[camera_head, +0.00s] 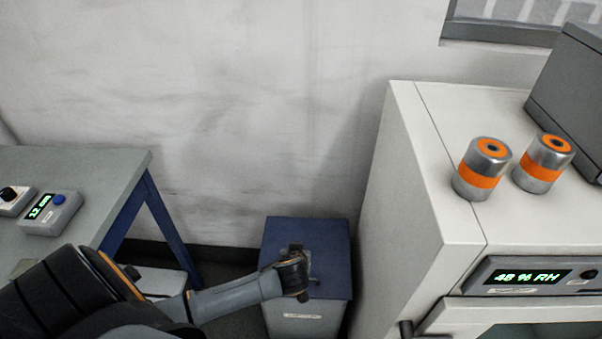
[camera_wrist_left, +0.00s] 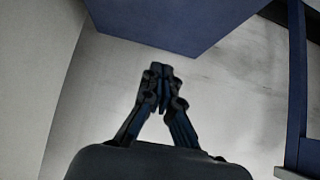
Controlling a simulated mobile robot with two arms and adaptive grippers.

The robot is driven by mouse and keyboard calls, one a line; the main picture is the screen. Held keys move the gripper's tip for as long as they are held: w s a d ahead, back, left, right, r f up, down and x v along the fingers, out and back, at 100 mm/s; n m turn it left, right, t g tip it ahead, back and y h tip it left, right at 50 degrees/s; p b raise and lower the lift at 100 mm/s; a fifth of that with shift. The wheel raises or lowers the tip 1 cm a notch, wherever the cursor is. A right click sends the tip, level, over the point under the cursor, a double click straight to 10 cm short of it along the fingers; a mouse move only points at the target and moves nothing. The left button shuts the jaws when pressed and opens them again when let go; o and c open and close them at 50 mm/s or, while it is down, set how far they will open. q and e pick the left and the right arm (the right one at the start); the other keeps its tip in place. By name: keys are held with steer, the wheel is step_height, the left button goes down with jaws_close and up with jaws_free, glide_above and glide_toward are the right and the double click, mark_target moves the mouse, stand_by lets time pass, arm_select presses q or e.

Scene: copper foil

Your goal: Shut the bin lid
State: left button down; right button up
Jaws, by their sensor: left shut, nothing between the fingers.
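The bin (camera_head: 303,318) is a pale grey box on the floor between the table and the cabinet. Its blue lid (camera_head: 335,240) appears to lie flat over the top, though my left arm covers part of the front edge. My left gripper (camera_head: 296,246) is over the lid, shut and empty. I cannot tell whether it touches the lid. In the left wrist view the shut fingers (camera_wrist_left: 160,75) point toward the blue lid (camera_wrist_left: 180,20). My right gripper is out of view.
A white cabinet (camera_head: 415,190) stands close to the bin's right, with two orange-banded metal cylinders (camera_head: 482,168) on top. A grey table (camera_head: 90,175) with blue legs stands at the left. The wall (camera_head: 220,110) is behind the bin.

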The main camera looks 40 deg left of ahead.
arm_select(q)
steer(key=w+a+r, duration=0.4)
steer(key=w+r, duration=0.2)
steer(key=w, duration=0.1)
steer(key=w+a+r+g+b, duration=0.1)
steer(key=w+a+r, duration=0.3)
steer(key=w+r, duration=0.2)
steer(key=shift+w+a+g+h, duration=0.3)
steer(key=shift+w+h, duration=0.1)
steer(key=shift+w, duration=0.1)
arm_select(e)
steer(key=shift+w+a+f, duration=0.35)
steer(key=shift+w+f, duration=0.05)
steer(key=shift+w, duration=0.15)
